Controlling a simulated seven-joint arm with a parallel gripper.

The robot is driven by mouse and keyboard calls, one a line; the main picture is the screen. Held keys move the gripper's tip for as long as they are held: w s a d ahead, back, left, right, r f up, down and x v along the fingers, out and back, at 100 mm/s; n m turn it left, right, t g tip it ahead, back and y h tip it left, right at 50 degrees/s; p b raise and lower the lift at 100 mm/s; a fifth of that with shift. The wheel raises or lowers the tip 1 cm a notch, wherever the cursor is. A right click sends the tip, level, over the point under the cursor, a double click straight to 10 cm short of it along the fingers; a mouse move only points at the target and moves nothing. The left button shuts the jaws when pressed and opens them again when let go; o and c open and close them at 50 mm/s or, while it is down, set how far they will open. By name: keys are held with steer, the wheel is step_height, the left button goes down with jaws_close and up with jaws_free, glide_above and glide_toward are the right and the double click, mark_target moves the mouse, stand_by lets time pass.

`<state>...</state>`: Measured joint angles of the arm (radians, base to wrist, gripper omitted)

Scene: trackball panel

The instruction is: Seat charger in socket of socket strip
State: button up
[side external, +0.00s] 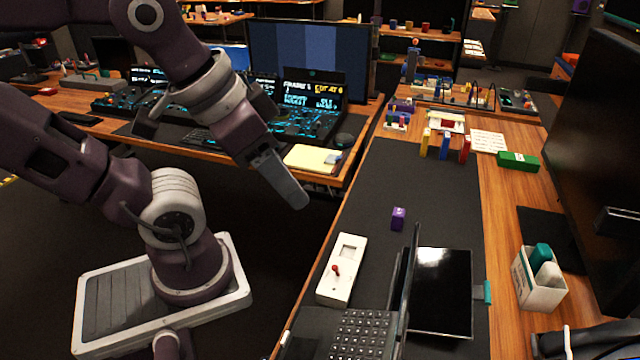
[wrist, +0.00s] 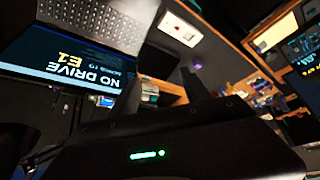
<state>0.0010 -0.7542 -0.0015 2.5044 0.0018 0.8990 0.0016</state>
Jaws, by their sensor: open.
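A small purple block (side external: 398,218) with a pale mark on top, which looks like the charger, sits on the dark mat. It also shows in the wrist view (wrist: 197,63). A white panel (side external: 327,290) with a red knob and a pale square recess lies to its left and nearer the camera; it may be the socket strip, but I cannot tell for sure. The panel shows in the wrist view too (wrist: 174,33). My gripper (side external: 298,203) is open and empty, raised left of the block and apart from it.
An open laptop (side external: 365,333) and a dark tablet (side external: 443,290) stand close by the panel and block. Red, yellow and blue pieces (side external: 444,146) stand farther back. A white bin (side external: 540,284) is at the right. The mat (side external: 385,175) behind the block is clear.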

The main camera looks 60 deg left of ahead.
steer(key=n+g+y, duration=0.2)
steer(key=n, duration=0.6)
glide_above(399, 214)
steer(key=s+d, duration=0.4)
steer(key=d, duration=0.2)
step_height(399, 214, down, 20)
steer(key=r, duration=0.1)
steer(key=shift+n+y, duration=0.5)
steer(key=shift+y, duration=0.1)
steer(key=x, duration=0.7)
steer(key=s+a+x, duration=0.1)
steer(key=x, duration=1.2)
steer(key=shift+s+a+f, duration=0.2)
steer(key=shift+a+f, duration=0.05)
steer(key=shift+f, duration=0.1)
jaws_close()
